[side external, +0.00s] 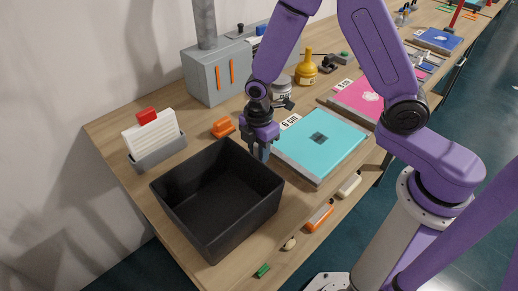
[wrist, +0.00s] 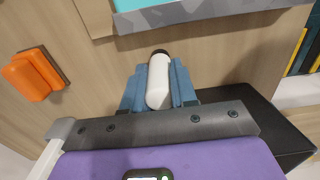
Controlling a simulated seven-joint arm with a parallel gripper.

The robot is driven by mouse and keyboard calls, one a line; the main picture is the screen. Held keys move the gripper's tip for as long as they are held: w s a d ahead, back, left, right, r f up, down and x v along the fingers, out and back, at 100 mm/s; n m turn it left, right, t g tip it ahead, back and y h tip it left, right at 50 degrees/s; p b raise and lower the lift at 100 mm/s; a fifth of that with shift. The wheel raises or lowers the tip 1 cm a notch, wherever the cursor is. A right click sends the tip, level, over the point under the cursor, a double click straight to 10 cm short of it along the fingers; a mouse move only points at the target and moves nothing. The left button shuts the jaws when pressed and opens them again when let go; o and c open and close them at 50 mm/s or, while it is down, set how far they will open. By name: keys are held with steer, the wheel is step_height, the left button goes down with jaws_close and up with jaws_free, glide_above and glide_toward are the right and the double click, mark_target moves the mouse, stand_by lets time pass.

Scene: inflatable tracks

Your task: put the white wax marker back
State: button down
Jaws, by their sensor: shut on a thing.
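My gripper (side external: 262,152) is low over the bench, between the black bin (side external: 163,188) and the turquoise panel marked "6 cm" (side external: 340,140). In the wrist view its blue fingers (wrist: 159,92) are shut on the white marker (wrist: 160,82), a rounded white body with a dark tip pointing away from the wrist. The marker cannot be made out in the side view. I cannot tell whether its tip touches the wood. The bin's dark wall also shows at the right of the wrist view (wrist: 275,125).
An orange block (side external: 222,127) lies behind the bin, and a holder with white cards (side external: 155,140) stands to its left. Orange (side external: 319,216) and white (side external: 349,184) items lie along the front edge. A grey box (side external: 217,75) and a yellow bottle (side external: 306,68) stand behind.

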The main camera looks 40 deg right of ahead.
steer(key=c, duration=0.9)
jaws_free()
step_height(320, 180, up, 12)
steer(key=shift+r, duration=0.15)
steer(key=shift+s, duration=0.1)
steer(key=s+d+r+m, duration=0.1)
steer(key=s+d, duration=0.1)
steer(key=s, duration=0.5)
steer(key=s+d+r+m, duration=0.1)
steer(key=s+d+m, duration=0.1)
steer(key=s, duration=0.6)
steer(key=s+d+r+m, duration=0.1)
steer(key=s+d, duration=0.3)
steer(key=s, duration=0.4)
steer(key=shift+r+m, duration=0.3)
steer(key=shift+m, duration=0.4)
steer(key=shift+w, duration=0.1)
